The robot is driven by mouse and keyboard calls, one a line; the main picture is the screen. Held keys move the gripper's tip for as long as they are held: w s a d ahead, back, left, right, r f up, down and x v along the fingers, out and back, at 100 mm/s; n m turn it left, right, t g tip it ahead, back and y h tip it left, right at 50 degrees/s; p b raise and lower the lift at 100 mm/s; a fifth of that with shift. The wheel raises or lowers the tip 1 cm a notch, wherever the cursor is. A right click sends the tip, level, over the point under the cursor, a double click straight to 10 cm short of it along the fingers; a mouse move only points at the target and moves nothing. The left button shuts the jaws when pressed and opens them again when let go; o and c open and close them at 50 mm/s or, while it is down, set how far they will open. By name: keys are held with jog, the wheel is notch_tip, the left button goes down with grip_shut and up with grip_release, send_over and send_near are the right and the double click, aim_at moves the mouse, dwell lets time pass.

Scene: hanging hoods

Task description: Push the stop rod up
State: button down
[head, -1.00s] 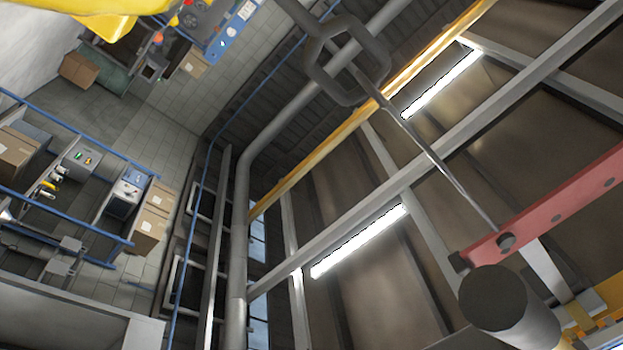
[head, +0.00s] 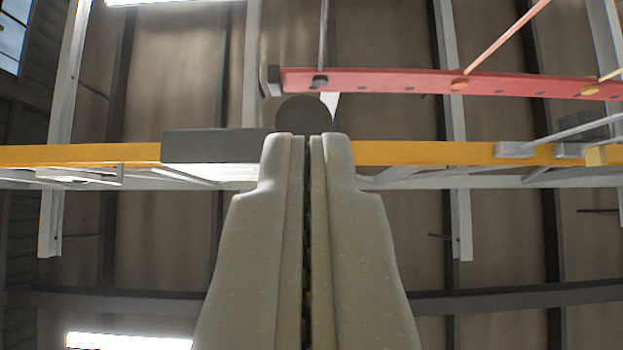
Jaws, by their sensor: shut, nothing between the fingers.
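A thin grey rod (head: 324,40) meets the dark mount near the left end of the red holed bar (head: 400,82) and runs out of the top of the picture. I take it as the stop rod, but nothing marks it. Its other end is out of view. My gripper (head: 308,137) points up the picture with its two pale fingers together and nothing between them. Its tips appear just below the round dark end of a grey cylinder (head: 303,115), partly covering it. I cannot tell whether they touch.
An orange rod (head: 510,35) and a yellow one (head: 612,75) meet the red bar farther right. A yellow beam (head: 420,153) crosses behind my fingers, with a dark grey box (head: 212,146) in front of it at left. Brown ceiling panels and lit lamps lie beyond.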

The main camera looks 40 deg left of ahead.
aim_at(310, 109)
jog(key=shift+w+a+r+p, duration=0.25)
jog(key=shift+w+r, duration=0.2)
jog(key=shift+r, duration=0.8)
jog(key=shift+w+a+r+p, duration=0.1)
jog(key=shift+w+a+r, duration=0.35)
jog(key=shift+r, duration=0.75)
jog(key=shift+w+a+r+p, duration=0.25)
jog(key=shift+w+r, duration=0.25)
jog(key=shift+r, duration=0.75)
